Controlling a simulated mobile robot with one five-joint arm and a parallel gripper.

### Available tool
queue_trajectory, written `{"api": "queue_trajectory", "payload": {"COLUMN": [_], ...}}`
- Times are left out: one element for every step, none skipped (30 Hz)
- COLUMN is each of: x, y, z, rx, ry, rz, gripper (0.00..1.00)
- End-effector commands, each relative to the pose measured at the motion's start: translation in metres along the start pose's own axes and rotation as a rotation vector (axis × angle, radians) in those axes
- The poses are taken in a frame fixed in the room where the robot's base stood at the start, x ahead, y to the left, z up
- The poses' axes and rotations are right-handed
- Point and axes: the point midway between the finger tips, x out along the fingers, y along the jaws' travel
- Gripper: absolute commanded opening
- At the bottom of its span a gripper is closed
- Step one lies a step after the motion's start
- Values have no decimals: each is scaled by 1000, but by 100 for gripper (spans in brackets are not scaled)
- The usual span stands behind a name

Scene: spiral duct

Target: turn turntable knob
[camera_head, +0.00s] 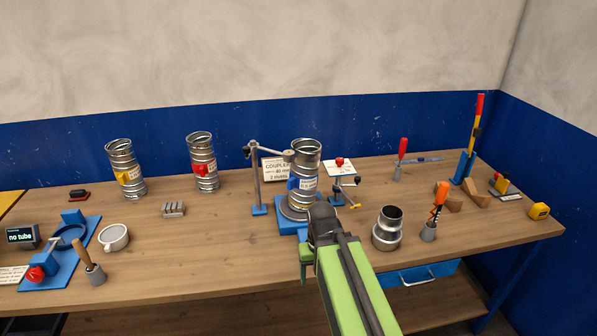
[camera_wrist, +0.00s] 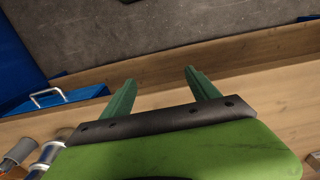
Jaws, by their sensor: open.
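The turntable (camera_head: 290,228) has a blue base and a grey round plate near the middle of the bench, in the head view. A ribbed metal tube (camera_head: 306,158) with a blue label stands upright on it. My arm covers the turntable's front right part, and I cannot make out a knob on it. My gripper (camera_head: 306,262) is in front of the turntable at the bench's front edge, mostly hidden by my own wrist. In the wrist view my gripper (camera_wrist: 158,90) shows two green fingers apart with nothing between them. The turntable is not in the wrist view.
A post with an arm (camera_head: 257,180) stands left of the tube, and a small stand with a red top (camera_head: 340,163) is behind right. A metal reducer (camera_head: 387,230) and an orange-handled tool (camera_head: 436,205) stand to the right. A blue drawer (camera_head: 425,275) hangs below the bench.

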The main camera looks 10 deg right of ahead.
Motion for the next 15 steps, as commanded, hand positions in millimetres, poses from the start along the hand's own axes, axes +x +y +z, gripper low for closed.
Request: {"api": "queue_trajectory", "payload": {"x": [0,0,0,0,0,0,0,0,-5,-11,-23,-38,-48,-58,-70], "y": [0,0,0,0,0,0,0,0,0,0,1,2,3,3,4], "z": [0,0,0,0,0,-2,-10,-18,-30,-40,-50,-63,-72,-80,-90], "rx": [0,0,-3,-11,-25,-56,-89,-116,-152,-179,-203,-235,-255,-272,-293], "ry": [0,0,0,0,0,0,0,0,0,0,0,0,0,0,0], "rz": [0,0,0,0,0,0,0,0,0,0,0,0,0,0,0], "gripper": [70,70,70,70,70,70,70,70,70,70,70,70,70,70,70]}}
